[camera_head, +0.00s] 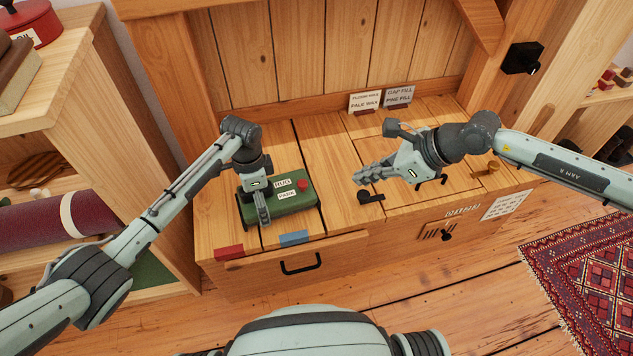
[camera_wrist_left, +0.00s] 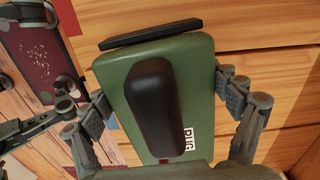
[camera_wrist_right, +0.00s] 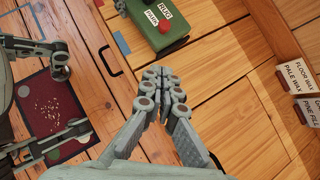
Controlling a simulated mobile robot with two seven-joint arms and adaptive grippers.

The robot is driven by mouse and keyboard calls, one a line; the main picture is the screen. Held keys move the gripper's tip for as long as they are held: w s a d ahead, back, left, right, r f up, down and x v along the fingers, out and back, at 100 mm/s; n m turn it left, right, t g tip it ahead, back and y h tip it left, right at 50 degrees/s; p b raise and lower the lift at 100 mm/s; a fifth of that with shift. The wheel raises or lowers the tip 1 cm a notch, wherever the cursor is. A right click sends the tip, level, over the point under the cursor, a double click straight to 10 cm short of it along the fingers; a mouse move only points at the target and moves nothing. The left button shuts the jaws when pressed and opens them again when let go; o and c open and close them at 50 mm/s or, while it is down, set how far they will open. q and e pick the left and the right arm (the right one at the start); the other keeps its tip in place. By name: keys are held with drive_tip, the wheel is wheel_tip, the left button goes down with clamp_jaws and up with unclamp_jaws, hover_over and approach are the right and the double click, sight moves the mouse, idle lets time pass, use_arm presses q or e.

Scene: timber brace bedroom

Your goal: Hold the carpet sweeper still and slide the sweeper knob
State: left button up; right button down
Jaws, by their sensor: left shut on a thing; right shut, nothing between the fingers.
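The carpet sweeper (camera_head: 306,203) is a green box with a black handle (camera_wrist_left: 155,100), lying on the wooden bench top. White labels on its top read RUG (camera_head: 283,183) and PARK (camera_head: 287,195). The red sweeper knob (camera_head: 302,183) stands beside the labels; it also shows in the right wrist view (camera_wrist_right: 166,27). I cannot tell which label it is set to. My left gripper (camera_head: 262,208) is shut on the sweeper, with its fingers on both sides of the green body in the left wrist view. My right gripper (camera_head: 365,176) is shut and empty, apart from the knob and to its right.
Two label cards (camera_head: 365,101) stand at the back. Red (camera_head: 229,252) and blue (camera_head: 293,238) patches mark the front edge, above a black drawer handle (camera_head: 301,265). A patterned rug (camera_head: 590,250) lies at right.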

drive_tip(key=shift+f, duration=0.1)
approach(305, 189)
wheel_tip(305, 189, down, 3)
drive_tip(key=shift+w+a+f, duration=0.15)
drive_tip(key=shift+w+a, duration=0.25)
drive_tip(key=shift+a, duration=0.3)
drive_tip(key=shift+w+a+f, duration=0.1)
drive_tip(key=shift+w+a, duration=0.25)
drive_tip(key=shift+a, duration=0.3)
drive_tip(key=w, duration=0.2)
drive_tip(key=w+a, duration=0.1)
drive_tip(key=w, duration=0.1)
drive_tip(key=shift+a, duration=0.1)
use_arm(q)
drive_tip(key=shift+d, duration=0.1)
